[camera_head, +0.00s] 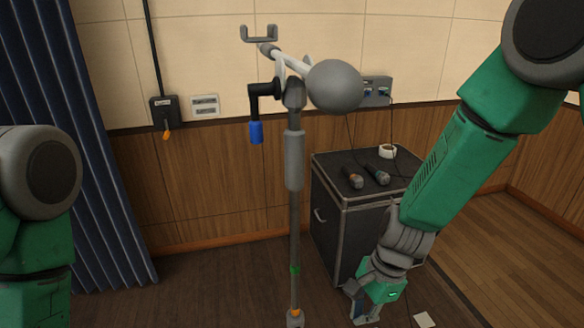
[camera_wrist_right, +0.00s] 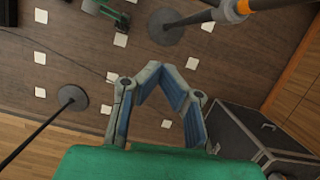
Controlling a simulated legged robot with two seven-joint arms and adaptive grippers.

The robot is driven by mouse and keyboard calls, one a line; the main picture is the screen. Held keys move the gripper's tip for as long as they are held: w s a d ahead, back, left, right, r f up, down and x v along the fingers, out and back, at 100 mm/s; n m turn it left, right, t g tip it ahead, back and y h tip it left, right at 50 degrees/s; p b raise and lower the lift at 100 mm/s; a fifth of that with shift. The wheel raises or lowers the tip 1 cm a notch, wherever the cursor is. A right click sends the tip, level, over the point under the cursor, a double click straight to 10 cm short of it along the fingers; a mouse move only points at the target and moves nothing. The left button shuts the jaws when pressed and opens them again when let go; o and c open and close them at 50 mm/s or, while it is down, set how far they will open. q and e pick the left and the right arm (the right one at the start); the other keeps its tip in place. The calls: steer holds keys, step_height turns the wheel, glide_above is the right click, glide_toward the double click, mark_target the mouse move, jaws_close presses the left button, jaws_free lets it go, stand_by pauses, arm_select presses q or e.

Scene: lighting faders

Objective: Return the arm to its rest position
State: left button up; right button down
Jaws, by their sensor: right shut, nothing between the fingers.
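My right arm (camera_head: 440,165), green with grey joints, comes in from the upper right of the head view and reaches down in front of the black case. My right gripper (camera_head: 362,310) is low at the bottom of that view, pointing down, beside the case and right of the stand pole. In the right wrist view the two fingers of the gripper (camera_wrist_right: 156,72) bend inward and their tips meet, with nothing between them. My left arm shows only as a green and grey part at the left edge; its gripper is out of sight.
A grey stand (camera_head: 294,220) with a tilted boom and round grey weight rises in the middle. The black case (camera_head: 325,215) carries two microphones and a white tape roll (camera_head: 387,151). A round stand base (camera_wrist_right: 72,97) and white floor squares show in the wrist view.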

steer(key=s+d+f+n+h+b, duration=0.1)
steer(key=s+d+f+n+b, duration=0.2)
steer(key=s+f, duration=0.4)
steer(key=s+d+f+n+t+h+b, duration=0.1)
steer(key=s+d+f+n+b, duration=0.3)
steer(key=f, duration=0.6)
steer(key=s+d+f+n+h+b, duration=0.1)
steer(key=s+d+f+n+b, duration=0.3)
steer(key=s+f+n+b, duration=0.3)
steer(key=shift+s+f+n, duration=0.7)
steer(key=shift+s+f, duration=0.55)
steer(key=shift+s, duration=1.05)
steer(key=shift+a, duration=0.15)
